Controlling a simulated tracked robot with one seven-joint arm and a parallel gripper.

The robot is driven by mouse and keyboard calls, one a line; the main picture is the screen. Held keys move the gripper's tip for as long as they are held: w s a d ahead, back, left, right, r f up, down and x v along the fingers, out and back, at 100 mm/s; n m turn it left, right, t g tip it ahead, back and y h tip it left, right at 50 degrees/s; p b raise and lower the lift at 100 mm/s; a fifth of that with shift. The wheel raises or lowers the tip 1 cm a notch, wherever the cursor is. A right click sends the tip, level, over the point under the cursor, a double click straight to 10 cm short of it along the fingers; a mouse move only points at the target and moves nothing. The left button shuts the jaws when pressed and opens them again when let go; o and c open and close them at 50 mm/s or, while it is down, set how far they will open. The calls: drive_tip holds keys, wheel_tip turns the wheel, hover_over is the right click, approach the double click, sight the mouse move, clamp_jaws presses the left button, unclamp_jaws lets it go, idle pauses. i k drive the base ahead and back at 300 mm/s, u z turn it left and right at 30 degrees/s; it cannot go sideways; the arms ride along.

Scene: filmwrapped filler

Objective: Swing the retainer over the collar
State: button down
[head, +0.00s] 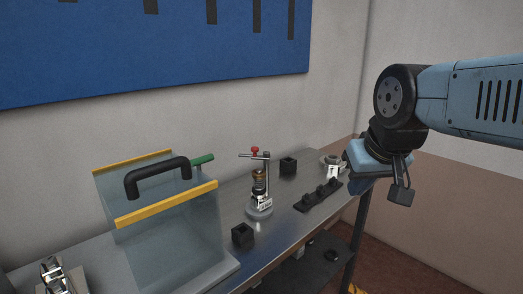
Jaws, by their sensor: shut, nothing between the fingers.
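A small filler fixture (259,205) stands upright on the metal bench, with a round silver base and a brass-coloured collar (259,175) on its stem. A thin bar with a red knob (255,150), seemingly the retainer, runs across the top from a post at the right. The bar appears to be above the collar, but its exact alignment is too small to tell. My gripper (357,187) hangs at the right, apart from the fixture, near the bench's right end. It is shut and empty; its fingertips are hard to make out.
A clear guard (170,240) with yellow edges and a black handle stands left of the fixture. Black blocks (242,236) (288,166) sit near it. A black strip with several knobs (318,196) lies to its right. A metal clamp (57,277) is at lower left.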

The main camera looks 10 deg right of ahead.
sight(254, 156)
drive_tip(key=u, duration=0.15)
drive_tip(key=i, duration=0.9)
drive_tip(key=z, duration=0.05)
